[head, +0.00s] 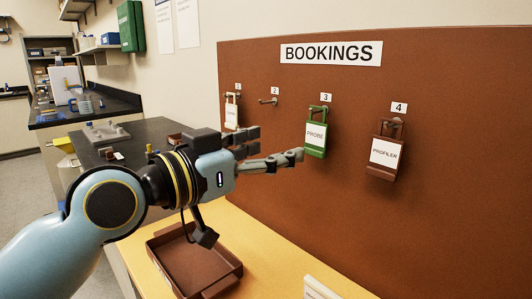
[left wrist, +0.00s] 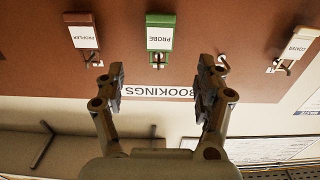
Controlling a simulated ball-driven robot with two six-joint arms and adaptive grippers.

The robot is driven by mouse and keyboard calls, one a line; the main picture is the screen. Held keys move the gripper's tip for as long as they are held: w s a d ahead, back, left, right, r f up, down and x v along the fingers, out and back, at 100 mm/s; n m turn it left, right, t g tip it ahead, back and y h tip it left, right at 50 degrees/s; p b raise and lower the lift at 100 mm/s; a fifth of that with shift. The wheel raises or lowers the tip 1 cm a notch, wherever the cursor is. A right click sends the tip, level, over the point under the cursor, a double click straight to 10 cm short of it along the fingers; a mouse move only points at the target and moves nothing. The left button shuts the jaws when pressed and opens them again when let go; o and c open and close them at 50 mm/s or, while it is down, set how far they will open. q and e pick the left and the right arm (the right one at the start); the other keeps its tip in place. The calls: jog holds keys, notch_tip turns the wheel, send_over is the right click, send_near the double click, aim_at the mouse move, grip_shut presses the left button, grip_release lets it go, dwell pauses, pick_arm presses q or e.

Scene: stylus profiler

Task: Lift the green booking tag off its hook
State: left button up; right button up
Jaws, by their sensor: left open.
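The green booking tag (head: 316,140) has a white label reading PROBE. It hangs under number 3 on the brown bookings board (head: 440,220). In the left wrist view, which is upside down, the green tag (left wrist: 160,20) is upper centre with its hook below it. My left gripper (head: 278,146) is open and empty. In the head view its fingers point right, and one fingertip is close to the tag's left edge; whether they touch I cannot tell. In the left wrist view the open fingers (left wrist: 162,78) are on either side of the tag's line, with the tag beyond them. My right gripper is not in view.
A brown PROFILER tag (head: 386,152) hangs at number 4 and a pale tag (head: 231,112) at number 1. Hook 2 (head: 268,101) is bare. A brown tray (head: 236,270) lies on the yellow bench below, with a white card (head: 320,289) to its right.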

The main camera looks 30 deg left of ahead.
aim_at(316, 129)
pick_arm(q)
jog(key=x, duration=1)
jog(key=shift+w+d+f+p, duration=0.1)
jog(key=shift+w+p, duration=0.15)
jog(key=shift+p, duration=0.05)
jog(key=shift+c, duration=1)
grip_shut()
jog(key=shift+r+p, duration=0.45)
jog(key=shift+r, duration=0.1)
jog(key=shift+s, duration=0.1)
